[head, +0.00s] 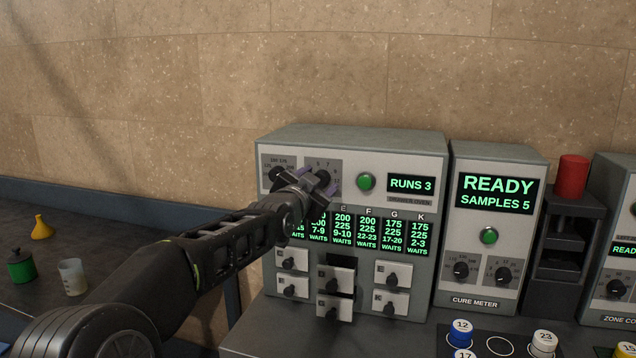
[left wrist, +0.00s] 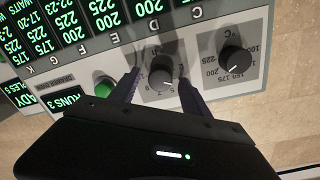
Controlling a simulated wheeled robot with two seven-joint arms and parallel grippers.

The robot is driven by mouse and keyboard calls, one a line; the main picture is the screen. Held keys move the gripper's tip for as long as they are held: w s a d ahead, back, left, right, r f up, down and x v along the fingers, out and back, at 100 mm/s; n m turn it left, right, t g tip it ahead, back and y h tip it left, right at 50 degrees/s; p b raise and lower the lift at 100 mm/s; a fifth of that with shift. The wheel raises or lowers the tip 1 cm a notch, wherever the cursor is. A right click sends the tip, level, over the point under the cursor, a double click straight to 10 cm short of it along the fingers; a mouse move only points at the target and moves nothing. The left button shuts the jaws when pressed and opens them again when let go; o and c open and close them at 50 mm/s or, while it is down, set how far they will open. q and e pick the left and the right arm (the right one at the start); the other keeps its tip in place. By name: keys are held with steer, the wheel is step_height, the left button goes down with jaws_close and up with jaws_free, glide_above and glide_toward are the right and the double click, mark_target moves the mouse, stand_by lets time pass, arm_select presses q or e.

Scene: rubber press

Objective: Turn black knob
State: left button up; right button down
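The grey oven (head: 350,137) has two black knobs at its upper left. The left knob (head: 279,173) stands free; it also shows in the left wrist view (left wrist: 236,60). The right knob (head: 323,177) has my left gripper (head: 318,187) at it. In the left wrist view, which is turned about upside down, this knob (left wrist: 161,75) sits between the two purple fingers of my left gripper (left wrist: 157,88). The fingers are apart, one on each side of it, and a gap seems to show beside the knob. My right gripper is not in view.
A green button (head: 366,182) and the RUNS 3 display (head: 411,184) are right of the knobs. Small drawers (head: 391,274) with black handles are below. A cure meter (head: 491,200) stands to the right, then a dark rack (head: 562,240) with a red cylinder (head: 572,177).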

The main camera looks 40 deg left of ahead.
arm_select(q)
steer(key=shift+s, duration=0.1)
steer(key=v, duration=0.7)
steer(key=shift+s, duration=0.3)
stand_by(1.9)
